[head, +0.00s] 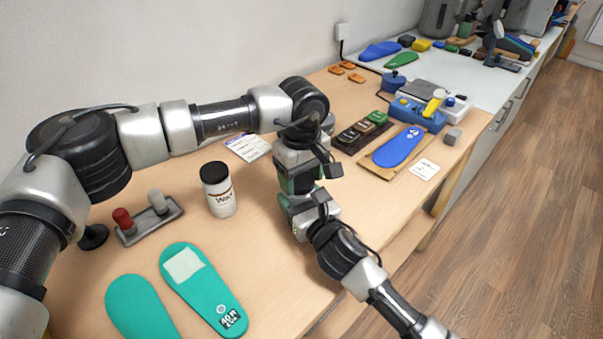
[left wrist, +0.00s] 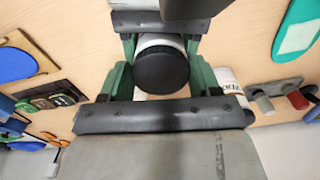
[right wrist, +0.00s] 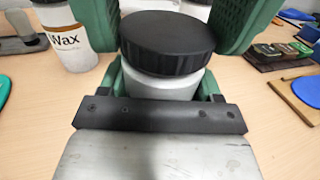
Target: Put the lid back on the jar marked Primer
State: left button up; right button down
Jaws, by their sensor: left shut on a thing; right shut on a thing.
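A white jar (right wrist: 160,84) with a black ribbed lid (right wrist: 168,42) is between my two grippers in the right wrist view. My right gripper (head: 291,205) is shut on the white body of the jar. My left gripper (head: 300,182) comes from above and is shut on the lid, its green fingers on either side. The lid looks level on the jar's top; I cannot tell whether it is fully seated. The left wrist view shows the lid (left wrist: 162,70) from above. No label shows on this jar, and the grippers hide it in the head view.
A lidded jar marked Wax (head: 219,190) stands left of my grippers. Teal insoles (head: 203,285) lie at the front left, near a grey tray (head: 152,222). A blue insole (head: 398,146) and a dark case (head: 362,134) lie to the right. Bare table lies around the Wax jar.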

pick_arm(q)
jog(key=m, duration=0.4)
jog(key=shift+a+m, duration=0.15)
jog(key=shift+m, duration=0.15)
jog(key=m, duration=0.4)
jog(key=shift+a, duration=0.1)
jog(key=m, duration=0.4)
jog(key=shift+a, duration=0.1)
jog(key=m, duration=0.3)
jog(key=shift+a+m, duration=0.1)
jog(key=shift+m, duration=0.3)
jog(key=o, duration=1)
jog(key=shift+c, duration=0.2)
jog(key=shift+r, duration=2.2)
